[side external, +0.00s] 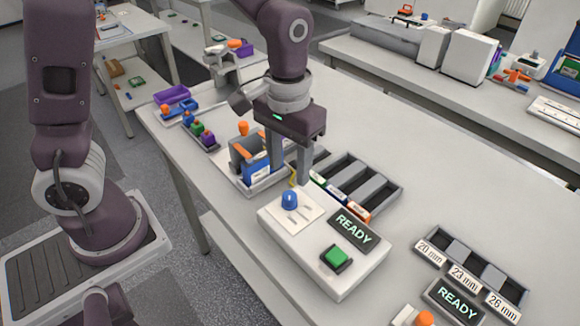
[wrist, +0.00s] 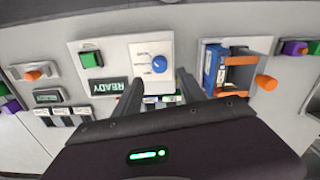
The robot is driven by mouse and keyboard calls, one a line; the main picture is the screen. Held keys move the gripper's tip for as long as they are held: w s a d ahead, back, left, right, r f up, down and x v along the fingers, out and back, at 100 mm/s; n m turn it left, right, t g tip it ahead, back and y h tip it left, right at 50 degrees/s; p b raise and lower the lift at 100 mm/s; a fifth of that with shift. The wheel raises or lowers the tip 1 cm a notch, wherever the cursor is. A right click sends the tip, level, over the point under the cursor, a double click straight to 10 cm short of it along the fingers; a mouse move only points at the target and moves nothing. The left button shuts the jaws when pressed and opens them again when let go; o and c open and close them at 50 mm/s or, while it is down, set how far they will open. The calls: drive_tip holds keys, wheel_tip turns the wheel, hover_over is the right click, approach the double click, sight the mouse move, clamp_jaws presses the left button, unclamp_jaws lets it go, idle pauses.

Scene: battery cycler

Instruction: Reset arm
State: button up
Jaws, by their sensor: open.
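My gripper (side external: 289,178) is in the side view, pointing down above the back edge of a white cycler box (side external: 290,262). Its two fingers are apart with nothing seen between them. In the wrist view, the fingers (wrist: 165,88) are spread below a blue knob (wrist: 159,64), which also shows in the side view (side external: 289,200). The knob sits on a white dial plate, apart from the fingers. The box has a dark display (side external: 353,227) reading READY and a green button (side external: 336,257).
A holder with a blue block (side external: 257,170) and an orange handle stands left of my gripper. Dark slotted trays (side external: 350,185) lie behind the box. A second READY display (side external: 458,299) and a labelled tray (side external: 470,268) are at lower right. The table's middle right is clear.

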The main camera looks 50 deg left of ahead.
drive_tip(key=s+a+r+m+t, duration=0.1)
drive_tip(key=s+a+r+t, duration=0.1)
drive_tip(key=s+r, duration=0.4)
drive_tip(key=s+a+r+t, duration=0.3)
drive_tip(key=s+r, duration=0.3)
drive_tip(key=s, duration=0.3)
drive_tip(key=shift+s+a+r+m+t, duration=0.3)
drive_tip(key=shift+a+m, duration=0.1)
drive_tip(key=shift+a, duration=0.15)
